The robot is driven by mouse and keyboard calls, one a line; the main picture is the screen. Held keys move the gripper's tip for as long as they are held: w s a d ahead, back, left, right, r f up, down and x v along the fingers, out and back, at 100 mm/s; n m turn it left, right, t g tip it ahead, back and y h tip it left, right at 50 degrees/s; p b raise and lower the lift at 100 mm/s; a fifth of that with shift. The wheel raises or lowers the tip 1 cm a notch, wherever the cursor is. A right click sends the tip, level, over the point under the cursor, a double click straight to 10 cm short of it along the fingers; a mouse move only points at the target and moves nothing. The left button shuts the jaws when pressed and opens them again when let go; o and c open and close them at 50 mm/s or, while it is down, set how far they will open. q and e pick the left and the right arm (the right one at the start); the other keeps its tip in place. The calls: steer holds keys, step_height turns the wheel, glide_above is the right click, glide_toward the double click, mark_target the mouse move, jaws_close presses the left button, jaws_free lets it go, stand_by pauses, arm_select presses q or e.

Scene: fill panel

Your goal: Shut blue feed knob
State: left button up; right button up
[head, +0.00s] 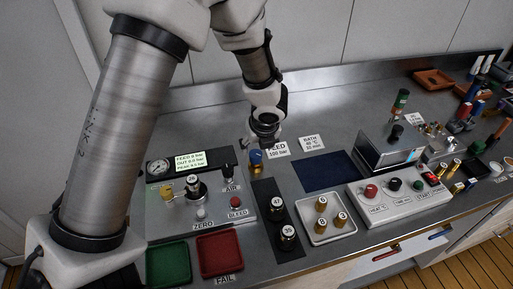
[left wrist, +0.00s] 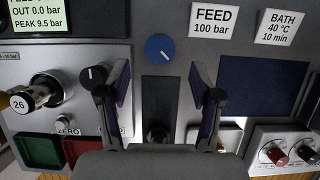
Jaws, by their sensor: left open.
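The blue feed knob (head: 255,158) stands on the counter at the right of the grey pressure panel (head: 215,208). In the left wrist view the round blue knob (left wrist: 159,47) shows a short pale mark and lies beyond the fingertips, near the middle line between them. My left gripper (head: 262,138) hangs above and close to the knob in the head view. Its two fingers (left wrist: 161,85) are spread apart with nothing between them. Contact with the knob does not show. My right gripper is in neither view.
A FEED 100 bar label (left wrist: 213,21) stands next to the knob. A black AIR knob (left wrist: 94,77) is to its left. A dark strip with numbered cylinders (head: 276,222), a white tray (head: 332,235) and a blue mat (head: 325,171) are nearby. Green and red trays (head: 220,251) lie in front.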

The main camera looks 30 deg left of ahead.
mark_target(256, 154)
arm_select(q)
steer(key=b+x, duration=0.1)
steer(key=x, duration=0.5)
steer(key=shift+w+a, duration=0.1)
steer(key=shift+w, duration=0.05)
steer(key=shift+s+r, duration=0.2)
steer(key=shift+s, duration=0.1)
steer(key=shift+c, duration=0.6)
steer(key=shift+d, duration=0.2)
steer(key=c, duration=1)
steer(key=shift+c, duration=0.2)
